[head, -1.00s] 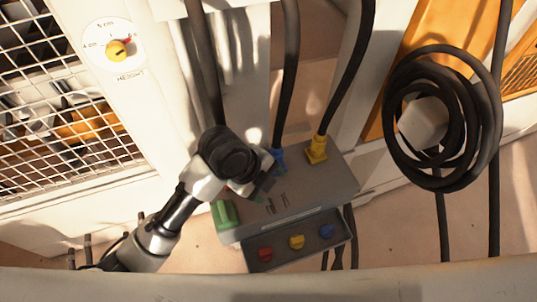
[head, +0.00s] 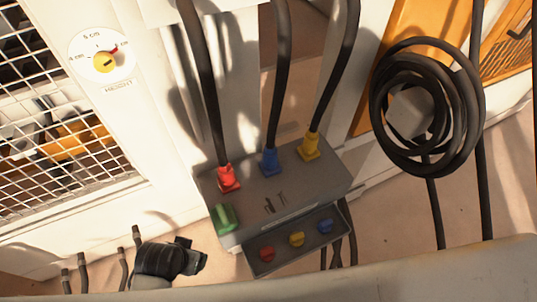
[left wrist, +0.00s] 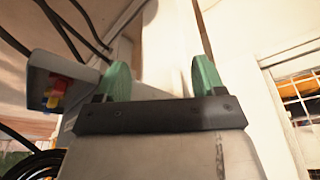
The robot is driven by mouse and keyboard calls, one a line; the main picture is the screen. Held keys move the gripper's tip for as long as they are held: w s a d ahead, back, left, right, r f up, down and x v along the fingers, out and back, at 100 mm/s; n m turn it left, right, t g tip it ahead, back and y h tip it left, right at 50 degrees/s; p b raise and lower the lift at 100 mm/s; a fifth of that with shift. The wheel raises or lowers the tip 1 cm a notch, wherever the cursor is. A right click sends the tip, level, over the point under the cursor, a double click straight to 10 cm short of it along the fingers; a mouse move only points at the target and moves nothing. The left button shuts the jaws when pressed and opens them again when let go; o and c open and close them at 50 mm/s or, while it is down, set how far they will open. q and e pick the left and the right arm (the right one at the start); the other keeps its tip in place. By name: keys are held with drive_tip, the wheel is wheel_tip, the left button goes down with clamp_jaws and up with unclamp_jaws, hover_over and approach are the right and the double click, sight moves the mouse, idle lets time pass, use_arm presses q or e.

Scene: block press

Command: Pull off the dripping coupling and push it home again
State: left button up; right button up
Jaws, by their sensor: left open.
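A grey box carries three hose couplings in a row: a red coupling (head: 228,179), a blue coupling (head: 269,161) and a yellow coupling (head: 310,147). Each sits on the box top with a black hose rising from it. I cannot make out a drip on any of them. My left gripper (head: 192,257) is below and left of the box, clear of the couplings. In the left wrist view its two green fingers (left wrist: 162,80) stand wide apart with nothing between them. My right gripper is not in view.
The box (head: 330,185) has a green block (head: 224,216) at its left end. Its front panel has a red knob (head: 267,254), a yellow knob (head: 296,239) and a blue knob (head: 326,226). A coiled black hose (head: 425,107) hangs at right; a height dial (head: 104,61) is upper left.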

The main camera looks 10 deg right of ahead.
use_arm(q)
drive_tip(key=s+a+f+n+g, duration=0.1)
drive_tip(key=s+f, duration=0.2)
drive_tip(key=f, duration=0.7)
drive_tip(key=s+a+f, duration=0.1)
drive_tip(key=s+f, duration=0.2)
drive_tip(key=f, duration=0.6)
drive_tip(key=s+a+f, duration=0.2)
drive_tip(key=s+f, duration=0.3)
drive_tip(key=s, duration=0.3)
drive_tip(key=s+a+f+g+y, duration=0.1)
drive_tip(key=s+a+f, duration=0.1)
drive_tip(key=s+f, duration=0.4)
drive_tip(key=shift+s+n, duration=0.4)
drive_tip(key=shift+s, duration=0.45)
